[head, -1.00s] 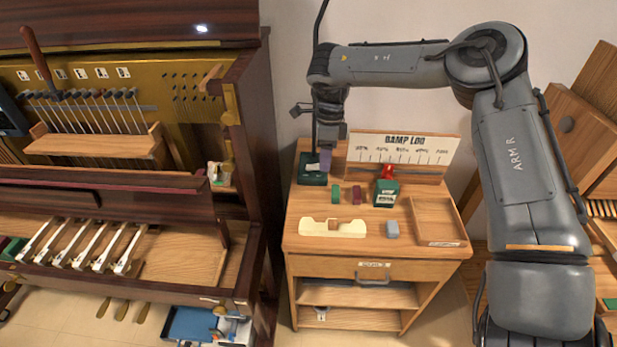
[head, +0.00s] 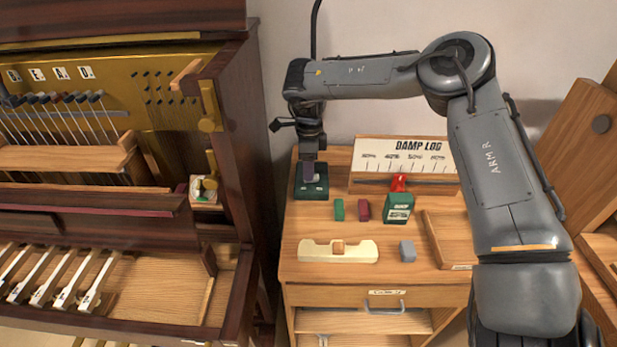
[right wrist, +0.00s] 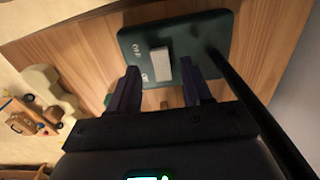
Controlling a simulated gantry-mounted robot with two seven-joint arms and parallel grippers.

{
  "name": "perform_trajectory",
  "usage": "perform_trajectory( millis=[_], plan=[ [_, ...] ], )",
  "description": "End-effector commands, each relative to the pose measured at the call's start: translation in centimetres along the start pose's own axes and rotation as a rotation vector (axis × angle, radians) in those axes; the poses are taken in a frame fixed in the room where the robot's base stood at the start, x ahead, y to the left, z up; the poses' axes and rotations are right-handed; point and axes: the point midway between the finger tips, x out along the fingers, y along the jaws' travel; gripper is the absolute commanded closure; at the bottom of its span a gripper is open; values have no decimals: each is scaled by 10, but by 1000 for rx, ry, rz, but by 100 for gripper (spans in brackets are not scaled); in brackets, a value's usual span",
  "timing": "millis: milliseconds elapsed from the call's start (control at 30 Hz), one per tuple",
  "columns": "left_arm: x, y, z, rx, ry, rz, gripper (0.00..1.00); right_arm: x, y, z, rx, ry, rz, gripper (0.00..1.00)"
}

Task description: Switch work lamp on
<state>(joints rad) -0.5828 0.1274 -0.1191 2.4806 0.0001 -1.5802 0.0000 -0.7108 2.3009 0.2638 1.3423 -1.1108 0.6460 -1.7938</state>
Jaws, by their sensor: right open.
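The work lamp's dark green base (head: 311,191) stands at the back left of the wooden cabinet top. In the right wrist view the base (right wrist: 195,30) carries a pale rocker switch (right wrist: 160,64) with OFF lettering beside it. A dark rod runs from the base. My right gripper (head: 307,171) points down at the base, and its fingers hide part of it. In the right wrist view my right gripper (right wrist: 158,88) is open and empty, its two purple fingers apart on either side of the switch's near end. I cannot tell if they touch the base. My left gripper is not in view.
A green block (head: 339,210), a dark red block (head: 363,210) and a green box (head: 399,208) stand right of the base. The DAMP LOG board (head: 405,160) is behind. A cream holder (head: 338,252) and grey block (head: 407,250) lie in front. The open piano (head: 232,120) stands left.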

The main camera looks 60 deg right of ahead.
Motion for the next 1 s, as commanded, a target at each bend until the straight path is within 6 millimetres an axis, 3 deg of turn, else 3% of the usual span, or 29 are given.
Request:
perform_trajectory(
  millis=[200, 633, 933, 1000],
  plan=[
    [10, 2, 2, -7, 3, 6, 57, 23, 0, 0, 0, 0, 1, 51],
    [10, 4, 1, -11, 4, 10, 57, 27, 0, 0, 0, -1, 0, 53],
    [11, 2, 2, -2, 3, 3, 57, 27, 0, 0, 0, -1, 0, 99],
    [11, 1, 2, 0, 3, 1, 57, 27, 0, 0, 0, -1, 0, 100]
  ],
)
